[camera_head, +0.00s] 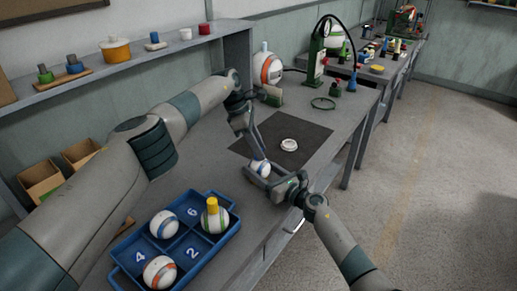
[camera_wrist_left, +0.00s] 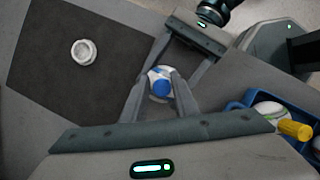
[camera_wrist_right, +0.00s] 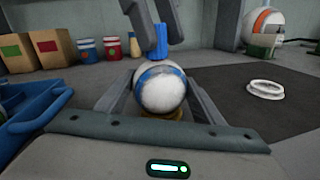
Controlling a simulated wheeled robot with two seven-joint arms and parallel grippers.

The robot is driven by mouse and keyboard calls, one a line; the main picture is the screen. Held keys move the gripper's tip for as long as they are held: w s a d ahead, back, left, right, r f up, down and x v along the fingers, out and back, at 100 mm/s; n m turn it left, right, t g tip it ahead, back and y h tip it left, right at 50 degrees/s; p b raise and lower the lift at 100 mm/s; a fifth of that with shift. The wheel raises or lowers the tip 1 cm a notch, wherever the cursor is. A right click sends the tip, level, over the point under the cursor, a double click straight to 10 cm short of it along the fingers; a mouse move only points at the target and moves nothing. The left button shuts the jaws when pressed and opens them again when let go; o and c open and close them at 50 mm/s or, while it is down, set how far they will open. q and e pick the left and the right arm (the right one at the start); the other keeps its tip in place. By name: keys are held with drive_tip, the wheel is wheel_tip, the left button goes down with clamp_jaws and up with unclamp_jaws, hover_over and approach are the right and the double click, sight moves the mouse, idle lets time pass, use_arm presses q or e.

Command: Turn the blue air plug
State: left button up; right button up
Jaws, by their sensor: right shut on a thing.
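A white ball with a blue band (camera_wrist_right: 161,92) is held between the fingers of my right gripper (camera_wrist_right: 160,100); it also shows in the head view (camera_head: 261,168). The blue air plug (camera_wrist_right: 160,42) stands upright on top of the ball. In the left wrist view I look down on the plug (camera_wrist_left: 160,88) as a blue round end. My left gripper (camera_wrist_left: 160,84) is over the ball from above, its fingers on either side of the plug with a gap showing. The ball hides the inner faces of my right fingertips.
A white ring (camera_head: 289,145) lies on the dark mat (camera_head: 310,133). A blue tray (camera_head: 120,270) with several balls stands at the front, one ball bearing a yellow plug (camera_head: 212,205). A green pump (camera_head: 317,55) and a large ball (camera_head: 268,68) stand at the back.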

use_arm(q)
drive_tip(key=shift+o, duration=1)
drive_tip(key=shift+r, duration=0.15)
drive_tip(key=v, duration=1.1)
drive_tip(key=shift+a+r, duration=0.15)
drive_tip(key=shift+r, duration=0.25)
